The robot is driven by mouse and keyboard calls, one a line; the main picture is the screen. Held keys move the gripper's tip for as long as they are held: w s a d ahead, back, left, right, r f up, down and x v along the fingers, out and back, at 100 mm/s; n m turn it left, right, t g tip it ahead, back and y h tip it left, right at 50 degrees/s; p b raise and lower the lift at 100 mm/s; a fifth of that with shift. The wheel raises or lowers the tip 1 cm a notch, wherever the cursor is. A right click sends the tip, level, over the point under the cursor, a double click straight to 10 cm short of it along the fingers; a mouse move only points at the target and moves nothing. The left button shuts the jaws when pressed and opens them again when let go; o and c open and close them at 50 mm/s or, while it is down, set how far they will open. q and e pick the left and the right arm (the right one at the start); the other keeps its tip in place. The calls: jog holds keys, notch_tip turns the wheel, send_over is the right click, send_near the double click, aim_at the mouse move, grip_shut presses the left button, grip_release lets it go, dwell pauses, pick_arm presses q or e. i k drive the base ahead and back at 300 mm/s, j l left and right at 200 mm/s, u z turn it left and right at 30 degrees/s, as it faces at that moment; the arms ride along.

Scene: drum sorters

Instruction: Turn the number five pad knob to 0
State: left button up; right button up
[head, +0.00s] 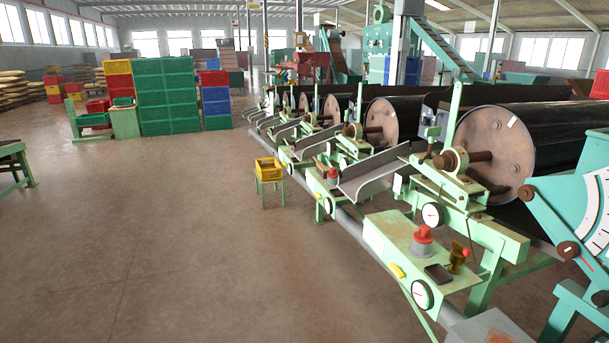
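Neither of my grippers is in the head view. A row of green drum sorters runs from the right foreground to the middle back. The nearest sorter's green box (398,238) carries a red knob (422,236) on a grey base, a brass fitting (458,256) and a dark flat piece (438,274). Round white gauges (432,215) sit beside it, one lower at the front (422,294). The second sorter has another red knob (332,174). I cannot read any numbers, so I cannot tell which knob is the number five pad knob.
A teal machine (560,200) with a white scale (598,215) stands at the right edge. A yellow crate (269,169) rests on a small green stand beside the row. Green crates (167,95) are stacked at the back left. The floor (150,240) at left is largely clear.

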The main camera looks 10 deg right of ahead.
aim_at(424, 121)
jog(key=i+z, duration=0.4)
jog(key=i+j+z, duration=0.25)
jog(key=z, duration=0.15)
jog(key=i+j+z, duration=0.35)
jog(key=i+j, duration=0.25)
jog(key=i+j+z, duration=0.1)
jog(key=i+j, duration=0.15)
jog(key=j, duration=0.25)
jog(key=i+j+z, duration=0.1)
jog(key=i+j, duration=0.35)
jog(key=j, duration=0.3)
